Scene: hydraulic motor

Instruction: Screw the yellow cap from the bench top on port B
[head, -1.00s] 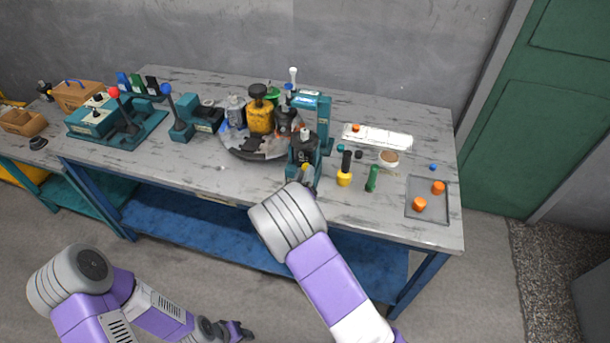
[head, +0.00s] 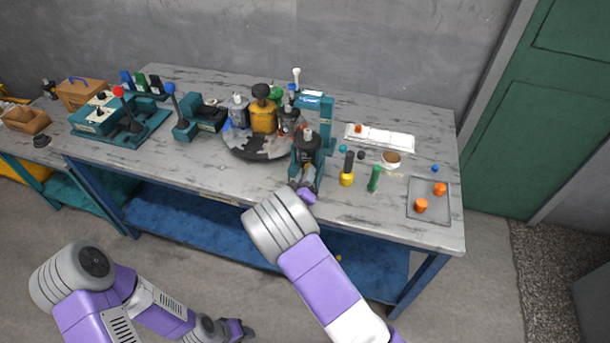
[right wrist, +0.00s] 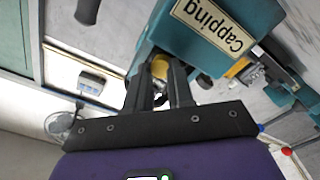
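The dark motor (head: 308,146) stands in the teal capping stand (head: 327,125) near the front of the bench. The stand's "Capping" label (right wrist: 212,24) shows close up in the right wrist view. My right gripper (head: 307,172) is at the front of the motor, low on the stand. In the right wrist view a yellow cap (right wrist: 160,67) shows at the fingertips, against the teal block. I cannot tell whether the fingers grip it or stand just around it, nor whether it sits on port B. My left gripper (head: 238,330) hangs low, away from the bench; its fingers are unclear.
A round turntable (head: 258,151) with several motor parts is left of the stand. A black-and-yellow tool (head: 347,170) and a green one (head: 374,178) stand to the right. A grey tray (head: 430,211) holds orange caps. A small yellow spot (head: 338,258) shows below the bench edge.

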